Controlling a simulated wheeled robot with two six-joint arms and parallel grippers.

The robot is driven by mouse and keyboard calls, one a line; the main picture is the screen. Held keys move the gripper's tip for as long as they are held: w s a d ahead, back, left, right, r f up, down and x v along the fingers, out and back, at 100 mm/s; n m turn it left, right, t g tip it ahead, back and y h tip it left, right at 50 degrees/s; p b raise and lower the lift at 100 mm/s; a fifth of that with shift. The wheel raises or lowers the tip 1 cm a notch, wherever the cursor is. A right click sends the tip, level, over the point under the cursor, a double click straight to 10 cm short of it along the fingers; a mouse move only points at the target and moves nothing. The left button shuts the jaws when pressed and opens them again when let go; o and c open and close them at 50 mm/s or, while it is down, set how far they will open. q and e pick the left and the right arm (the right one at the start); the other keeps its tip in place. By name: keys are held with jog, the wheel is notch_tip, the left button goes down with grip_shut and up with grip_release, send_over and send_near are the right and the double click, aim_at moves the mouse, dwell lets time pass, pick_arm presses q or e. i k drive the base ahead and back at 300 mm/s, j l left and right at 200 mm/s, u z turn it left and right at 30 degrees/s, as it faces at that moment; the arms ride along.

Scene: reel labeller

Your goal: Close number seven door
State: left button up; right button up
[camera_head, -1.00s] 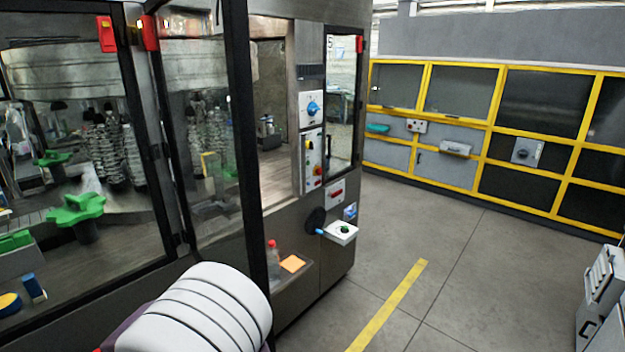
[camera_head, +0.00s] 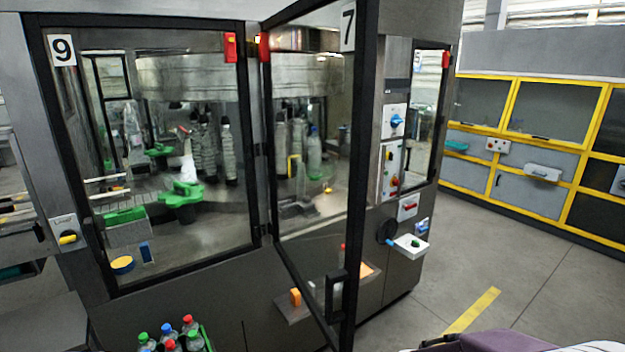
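The number seven door (camera_head: 312,150) is a black-framed glass door on the labelling machine, with a "7" label (camera_head: 348,27) at its top right corner. It stands open, swung out toward me, hinged on its left side next to the number nine door. A black handle (camera_head: 335,297) sits low on its free edge. Part of my own arm shows at the bottom right edge, to the right of the door and apart from it. Neither gripper's fingers are in view.
The number nine door (camera_head: 160,150) is shut at the left. A crate of bottles with red and green caps (camera_head: 175,335) stands at the bottom left. A control panel (camera_head: 392,150) is right of the door. Grey floor (camera_head: 440,280) is clear at the right, before yellow-framed cabinets (camera_head: 540,120).

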aim_at(359, 18)
jog(key=l+u, duration=0.3)
jog(key=u, duration=0.2)
jog(key=k+l+u, duration=0.15)
jog(key=u, duration=0.3)
jog(key=k+l+u, duration=0.1)
jog(key=l+u, duration=0.25)
jog(key=u, duration=0.15)
